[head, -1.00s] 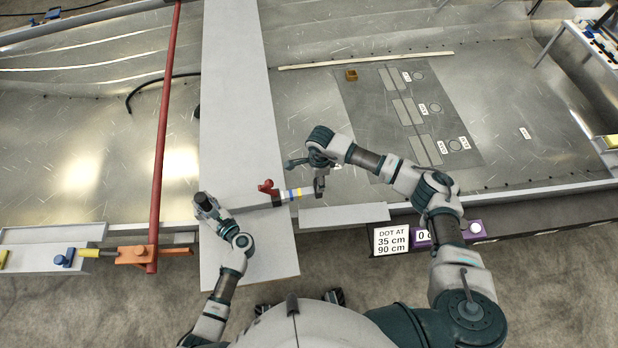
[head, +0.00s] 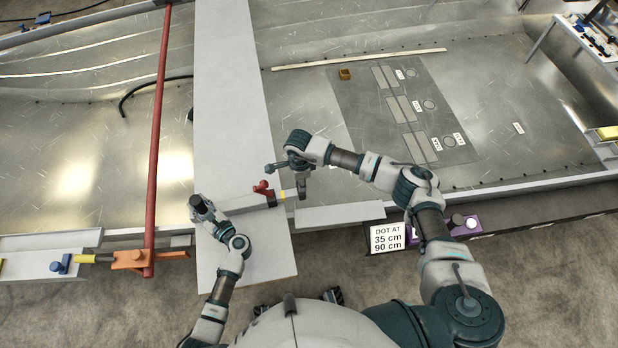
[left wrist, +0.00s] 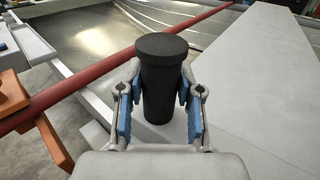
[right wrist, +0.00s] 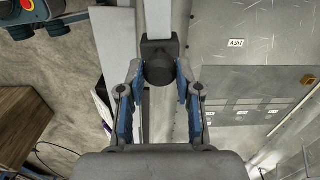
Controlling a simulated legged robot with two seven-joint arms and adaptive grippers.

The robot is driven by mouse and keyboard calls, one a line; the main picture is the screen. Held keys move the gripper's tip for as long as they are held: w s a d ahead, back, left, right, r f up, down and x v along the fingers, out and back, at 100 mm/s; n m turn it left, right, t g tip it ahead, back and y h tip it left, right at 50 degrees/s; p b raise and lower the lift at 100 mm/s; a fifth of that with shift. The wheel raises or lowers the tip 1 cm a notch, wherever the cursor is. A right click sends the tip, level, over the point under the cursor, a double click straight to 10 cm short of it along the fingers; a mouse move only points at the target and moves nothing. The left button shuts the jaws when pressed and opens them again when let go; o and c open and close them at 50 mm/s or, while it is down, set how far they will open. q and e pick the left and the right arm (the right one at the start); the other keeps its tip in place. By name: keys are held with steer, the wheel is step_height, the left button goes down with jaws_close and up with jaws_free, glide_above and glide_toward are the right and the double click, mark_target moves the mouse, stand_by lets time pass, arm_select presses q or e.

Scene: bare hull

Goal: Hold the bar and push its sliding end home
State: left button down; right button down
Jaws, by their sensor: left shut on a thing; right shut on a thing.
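A pale grey bar (head: 244,205) lies across the wide grey plank. A red lever (head: 263,187) sits at its right end. The sliding end shows there as a short stub with a yellow band (head: 283,195). My left gripper (head: 203,207) is shut on the black grip at the bar's left end; this upright black cylinder (left wrist: 162,85) stands between the fingers in the left wrist view. My right gripper (head: 301,189) is shut on the black end piece (right wrist: 160,62) of the sliding end, from which a pale rod (right wrist: 158,18) runs up in the right wrist view.
The wide plank (head: 232,90) spans the metal hull. A red pipe (head: 156,150) with an orange clamp (head: 137,259) stands to the left. A grey ledge (head: 340,215), a sign (head: 387,238) reading 35 cm and 90 cm, and a purple device (head: 462,228) lie to the right.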

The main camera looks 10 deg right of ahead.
glide_above(284, 194)
steer(key=shift+a, duration=0.35)
arm_select(q)
steer(key=shift+d, duration=0.1)
arm_select(e)
steer(key=c, duration=0.8)
jaws_free()
steer(key=shift+o, duration=0.2)
steer(key=shift+d, duration=0.2)
steer(key=shift+w+r, duration=0.1)
steer(key=shift+r, duration=0.1)
step_height(284, 194, up, 12)
steer(key=shift+f, duration=0.25)
